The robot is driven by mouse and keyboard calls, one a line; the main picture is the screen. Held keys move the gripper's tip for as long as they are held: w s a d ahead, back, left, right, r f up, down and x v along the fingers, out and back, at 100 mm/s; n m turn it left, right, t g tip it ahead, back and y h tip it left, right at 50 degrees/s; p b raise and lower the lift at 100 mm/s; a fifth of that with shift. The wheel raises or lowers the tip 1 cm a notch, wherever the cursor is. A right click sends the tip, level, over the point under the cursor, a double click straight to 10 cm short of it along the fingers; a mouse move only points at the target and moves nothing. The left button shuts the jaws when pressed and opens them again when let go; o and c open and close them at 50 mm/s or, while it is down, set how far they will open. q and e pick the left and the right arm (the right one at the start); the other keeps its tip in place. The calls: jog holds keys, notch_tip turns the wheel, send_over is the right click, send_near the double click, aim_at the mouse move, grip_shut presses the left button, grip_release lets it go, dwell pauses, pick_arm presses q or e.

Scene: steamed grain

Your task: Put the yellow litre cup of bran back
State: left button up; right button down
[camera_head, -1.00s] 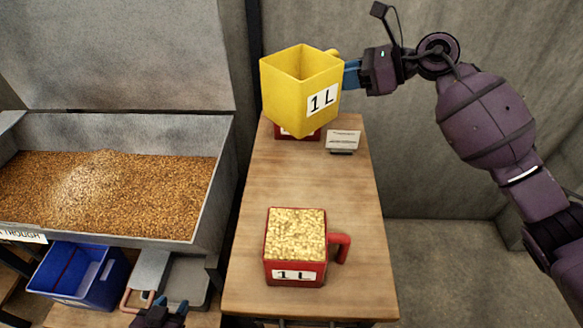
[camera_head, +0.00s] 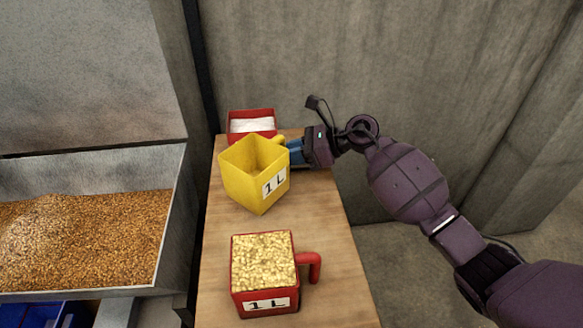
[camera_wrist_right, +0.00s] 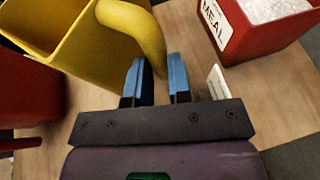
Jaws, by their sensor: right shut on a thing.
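The yellow litre cup (camera_head: 243,185), labelled 1 L, is over the wooden table (camera_head: 325,235) behind the red cup. The inside walls that show are bare yellow; I see no bran in it. My right gripper (camera_head: 290,148) is shut on its handle, on the cup's right side. In the right wrist view the blue fingers (camera_wrist_right: 158,75) are either side of the lower end of the yellow handle (camera_wrist_right: 137,30). I cannot tell whether the cup's base touches the table. My left gripper is out of view.
A red 1 L cup (camera_head: 240,302) full of pale flakes stands at the table's front. A red box (camera_head: 233,127) of white stuff is at the back; its label reads MEAL in the wrist view (camera_wrist_right: 236,38). A metal trough (camera_head: 160,245) of brown grain is left.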

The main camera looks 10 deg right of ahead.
jog(key=shift+f, duration=2.15)
jog(key=shift+f+b, duration=0.1)
jog(key=shift+b, duration=0.2)
jog(key=shift+f, duration=0.1)
jog(key=c, duration=1.1)
grip_release()
jog(key=shift+o, duration=0.2)
jog(key=shift+r, duration=0.25)
jog(key=v, duration=1.2)
jog(key=shift+s+f, duration=0.1)
jog(key=shift+s, duration=0.05)
